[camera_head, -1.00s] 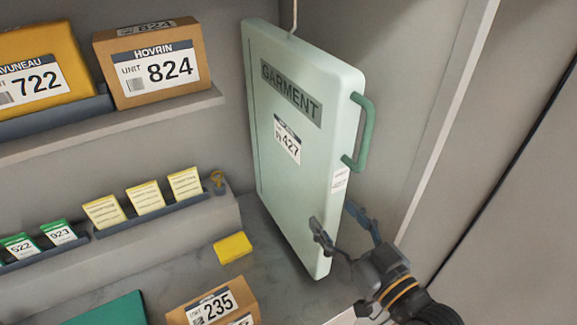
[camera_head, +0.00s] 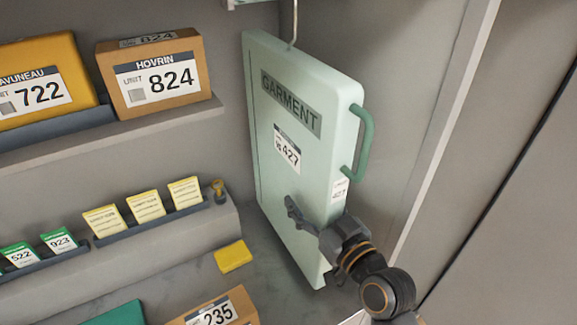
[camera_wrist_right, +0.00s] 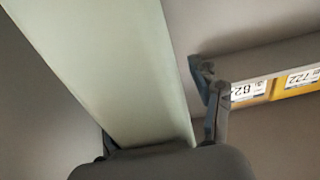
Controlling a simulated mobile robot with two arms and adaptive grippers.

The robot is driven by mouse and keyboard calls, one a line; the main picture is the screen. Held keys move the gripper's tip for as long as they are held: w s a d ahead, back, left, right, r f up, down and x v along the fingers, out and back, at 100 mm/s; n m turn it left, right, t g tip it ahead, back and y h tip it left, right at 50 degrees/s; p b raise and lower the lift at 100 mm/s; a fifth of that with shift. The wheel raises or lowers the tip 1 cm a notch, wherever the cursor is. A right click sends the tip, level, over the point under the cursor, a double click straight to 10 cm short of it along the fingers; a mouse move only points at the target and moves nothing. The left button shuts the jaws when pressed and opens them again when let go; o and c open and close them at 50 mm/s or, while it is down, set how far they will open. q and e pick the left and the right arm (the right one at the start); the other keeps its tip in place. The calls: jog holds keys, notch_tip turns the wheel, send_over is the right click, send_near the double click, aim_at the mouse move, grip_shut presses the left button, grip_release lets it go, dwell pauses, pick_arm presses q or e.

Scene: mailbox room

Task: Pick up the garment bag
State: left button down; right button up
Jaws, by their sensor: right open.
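The garment bag (camera_head: 290,160) is a flat, pale green, upright case marked GARMENT and 427. It hangs from a metal hook at its top and has a green handle (camera_head: 364,140) on its right edge. My right gripper (camera_head: 318,222) is at the lower part of that edge, below the handle. It is open, with one finger in front of the labelled face; the other finger is hidden behind the bag in the head view. In the right wrist view the bag (camera_wrist_right: 105,70) runs as a pale band between the fingers. My left gripper is not in view.
Shelves at left hold a brown 824 box (camera_head: 160,75), a yellow 722 box (camera_head: 45,85) and several small cards. A yellow block (camera_head: 233,256) and a 235 box (camera_head: 215,310) sit below. A grey wall stands close right of the bag.

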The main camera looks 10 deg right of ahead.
grip_shut()
jog(key=shift+r, duration=0.1)
